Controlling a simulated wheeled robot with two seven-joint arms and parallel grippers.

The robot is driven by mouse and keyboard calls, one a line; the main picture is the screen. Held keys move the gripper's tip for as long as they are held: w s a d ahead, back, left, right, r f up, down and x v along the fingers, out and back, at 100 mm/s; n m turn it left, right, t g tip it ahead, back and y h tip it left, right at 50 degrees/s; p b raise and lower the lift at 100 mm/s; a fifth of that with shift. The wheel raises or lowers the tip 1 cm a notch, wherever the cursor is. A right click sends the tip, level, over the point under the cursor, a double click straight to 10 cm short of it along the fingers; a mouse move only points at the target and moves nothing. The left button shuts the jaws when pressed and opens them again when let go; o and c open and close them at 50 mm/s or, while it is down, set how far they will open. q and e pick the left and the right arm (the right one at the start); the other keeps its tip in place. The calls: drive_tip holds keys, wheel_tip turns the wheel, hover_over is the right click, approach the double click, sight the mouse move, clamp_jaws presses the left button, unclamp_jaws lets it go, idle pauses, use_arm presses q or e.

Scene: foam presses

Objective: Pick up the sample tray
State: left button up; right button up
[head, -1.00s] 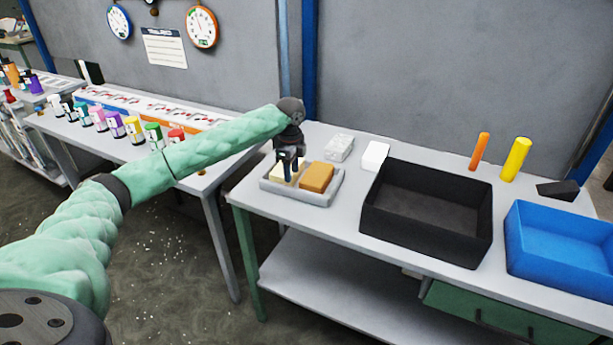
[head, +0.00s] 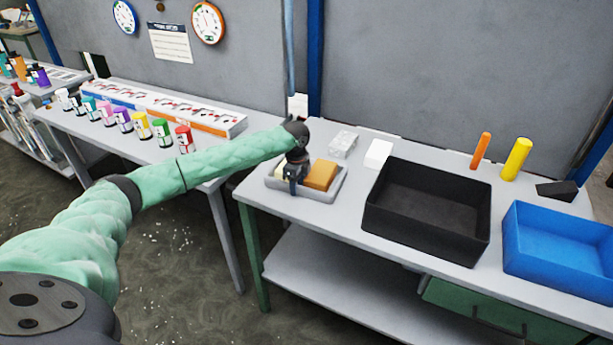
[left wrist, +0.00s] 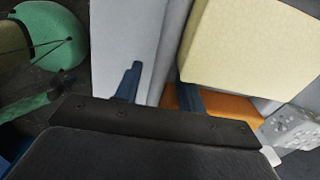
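The sample tray (head: 336,189) is a shallow light grey tray at the left end of the workbench. It holds a pale yellow foam block (head: 279,171) and an orange foam block (head: 321,174). My left gripper (head: 294,190) is low at the tray's front side and hides part of the pale block. In the left wrist view, the two dark fingers (left wrist: 158,88) are apart, with a light grey strip that looks like the tray wall between them. The pale block (left wrist: 255,45) is close beside the right-hand finger. Contact cannot be told. My right gripper is not in view.
A black bin (head: 425,238) and a blue bin (head: 560,285) stand to the right on the workbench (head: 340,217). A clear block (head: 343,144) and a white block (head: 378,153) lie behind the tray. Orange and yellow cylinders stand at the back. Several small bottles stand on the left table.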

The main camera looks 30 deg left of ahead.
use_arm(q)
clamp_jaws()
drive_tip(key=shift+r, duration=0.15)
